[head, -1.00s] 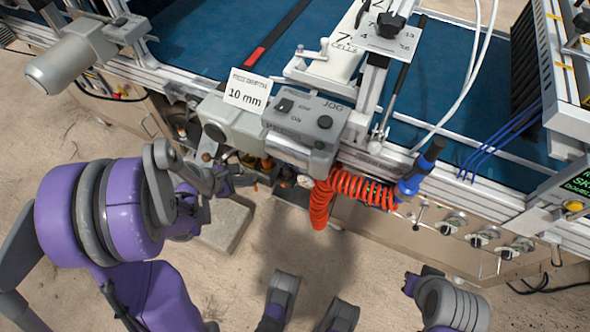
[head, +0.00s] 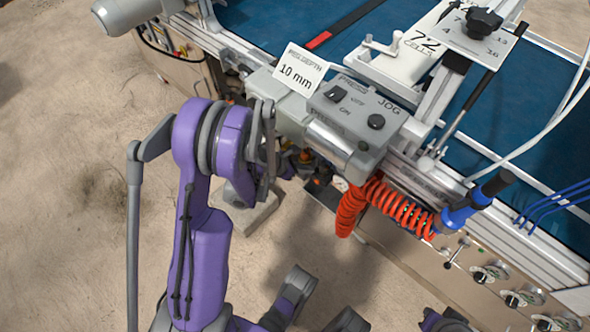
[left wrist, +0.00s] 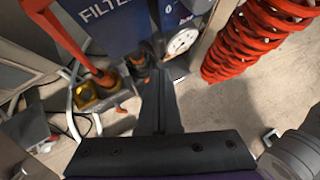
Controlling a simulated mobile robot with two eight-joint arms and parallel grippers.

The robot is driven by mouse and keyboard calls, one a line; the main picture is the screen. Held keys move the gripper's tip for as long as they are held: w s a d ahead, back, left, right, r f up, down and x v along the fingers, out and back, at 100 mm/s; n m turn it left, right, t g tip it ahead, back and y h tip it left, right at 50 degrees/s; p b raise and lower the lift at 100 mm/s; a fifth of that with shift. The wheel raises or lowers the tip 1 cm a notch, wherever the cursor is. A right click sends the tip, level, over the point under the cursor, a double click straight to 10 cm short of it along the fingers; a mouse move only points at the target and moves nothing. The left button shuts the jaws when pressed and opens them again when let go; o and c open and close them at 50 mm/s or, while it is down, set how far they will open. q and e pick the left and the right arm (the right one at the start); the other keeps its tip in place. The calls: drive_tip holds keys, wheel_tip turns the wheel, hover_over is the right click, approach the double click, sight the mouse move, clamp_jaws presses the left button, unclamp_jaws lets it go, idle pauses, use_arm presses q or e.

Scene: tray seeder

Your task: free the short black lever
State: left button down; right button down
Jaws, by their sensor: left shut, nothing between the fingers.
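I cannot make out the short black lever with certainty. In the left wrist view my left gripper (left wrist: 154,75) points in under the machine, its dark fingers together and empty. Their tips are close to a blue box marked FILTER (left wrist: 105,20) and a small black fitting with orange parts (left wrist: 139,66); I cannot tell whether they touch. A round white dial (left wrist: 183,41) is just right of the tips. In the head view my left arm reaches beneath the grey JOG box, which largely hides the gripper. My right gripper does not show.
The grey JOG box (head: 349,118) overhangs the work spot. A coiled red hose (head: 398,204) hangs to the right, near a blue-and-black handle (head: 470,207). In the left wrist view a red pipe (left wrist: 72,42) meets a brass-coloured block (left wrist: 92,97) at left. Sandy floor is open.

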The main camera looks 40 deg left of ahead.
sight(323, 168)
use_arm(q)
drive_tip(key=shift+w+d+r, duration=0.1)
drive_tip(key=shift+w+d, duration=0.45)
drive_tip(key=shift+w, duration=0.35)
drive_tip(key=shift+w+d+b, duration=0.4)
drive_tip(key=shift+d, duration=0.35)
drive_tip(key=s+a, duration=0.7)
drive_tip(key=s, duration=0.4)
drive_tip(key=shift+a+r+p, duration=0.2)
drive_tip(key=shift+r+p, duration=0.2)
drive_tip(key=shift+r, duration=0.05)
